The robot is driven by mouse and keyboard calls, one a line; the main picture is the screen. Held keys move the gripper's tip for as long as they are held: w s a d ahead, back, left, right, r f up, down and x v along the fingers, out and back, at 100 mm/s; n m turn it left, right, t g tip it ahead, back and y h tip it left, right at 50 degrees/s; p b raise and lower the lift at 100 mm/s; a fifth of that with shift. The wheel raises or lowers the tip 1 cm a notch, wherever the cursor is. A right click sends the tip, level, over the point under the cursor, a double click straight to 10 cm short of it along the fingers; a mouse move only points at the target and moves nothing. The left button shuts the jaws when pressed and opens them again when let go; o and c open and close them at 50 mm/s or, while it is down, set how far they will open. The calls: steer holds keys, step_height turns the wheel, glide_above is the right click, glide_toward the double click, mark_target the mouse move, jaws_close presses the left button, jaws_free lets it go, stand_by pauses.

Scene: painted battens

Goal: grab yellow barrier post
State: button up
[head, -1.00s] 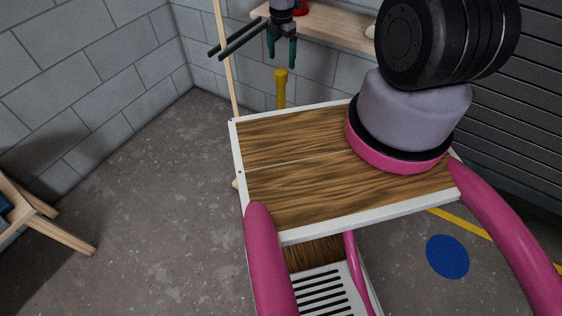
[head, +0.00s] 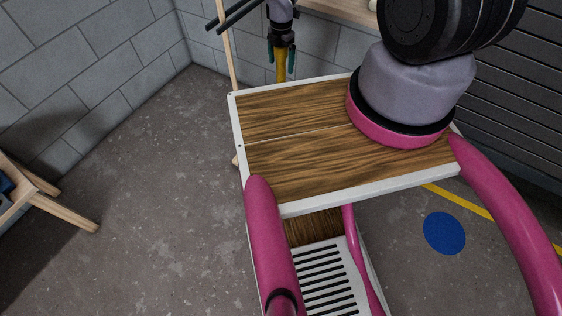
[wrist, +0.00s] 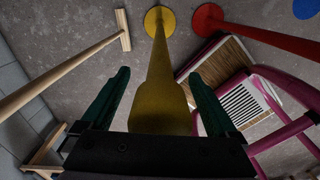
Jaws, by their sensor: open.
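The yellow barrier post (head: 281,66) stands upright just beyond the far edge of my wooden-topped base, and its lower part is hidden there in the head view. In the wrist view the yellow post (wrist: 161,85) runs from its round foot on the floor up between my fingers. My gripper (head: 281,60) points down over the top of the post. Its two green fingers are open, one on each side of the post, with a gap to it on both sides in the wrist view (wrist: 160,103).
A red post (wrist: 255,38) stands close to the yellow one. A pale wooden pole (head: 227,50) stands to the left, and a wooden shelf (head: 340,11) runs along the wall behind. A wooden stand (head: 40,195) is at far left. The floor on the left is clear.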

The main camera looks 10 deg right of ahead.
steer(key=shift+w, duration=0.1)
jaws_close()
